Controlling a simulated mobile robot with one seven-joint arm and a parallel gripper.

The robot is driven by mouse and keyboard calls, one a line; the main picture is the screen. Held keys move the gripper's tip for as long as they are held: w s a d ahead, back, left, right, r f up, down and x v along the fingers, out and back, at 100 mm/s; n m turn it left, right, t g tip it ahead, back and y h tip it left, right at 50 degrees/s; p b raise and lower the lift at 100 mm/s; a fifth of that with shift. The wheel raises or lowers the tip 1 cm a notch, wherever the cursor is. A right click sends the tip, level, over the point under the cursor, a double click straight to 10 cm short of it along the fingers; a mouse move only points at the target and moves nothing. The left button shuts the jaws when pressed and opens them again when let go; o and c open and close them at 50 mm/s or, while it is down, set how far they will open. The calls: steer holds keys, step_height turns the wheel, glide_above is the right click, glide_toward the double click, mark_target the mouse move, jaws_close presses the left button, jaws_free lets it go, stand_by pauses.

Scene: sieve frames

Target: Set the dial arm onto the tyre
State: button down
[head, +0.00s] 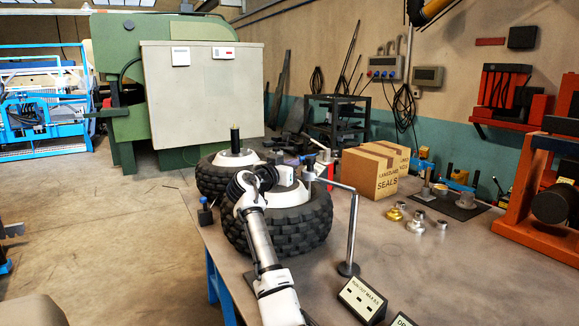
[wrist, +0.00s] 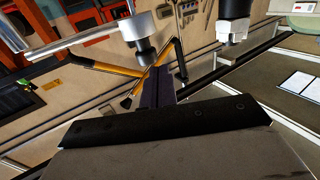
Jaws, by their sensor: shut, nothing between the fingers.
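The dial arm (head: 333,184) is a slim metal bar on an upright post with a round base, standing right of the near tyre (head: 312,218). Its free end (head: 308,176) overlaps the tyre's upper right side beside the white hub; I cannot tell whether it touches. In the wrist view, a metal rod and silver cylinder with a dark tip (wrist: 140,28), seemingly the dial arm's end, are at upper left. My gripper (head: 270,174) is over the near tyre's hub, left of the dial arm's end. Its fingers look shut and empty in the wrist view (wrist: 158,82).
A second tyre (head: 212,180) with an upright black post stands behind. A cardboard box (head: 372,172) is at the back right. Several metal parts (head: 415,226) and a sign block (head: 362,298) lie on the bench. The bench between post and metal parts is clear.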

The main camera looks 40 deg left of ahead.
steer(key=s+b, duration=0.2)
steer(key=s, duration=0.9)
steer(key=shift+a+f+b, duration=0.2)
steer(key=shift+a+b, duration=0.2)
steer(key=shift+a, duration=0.05)
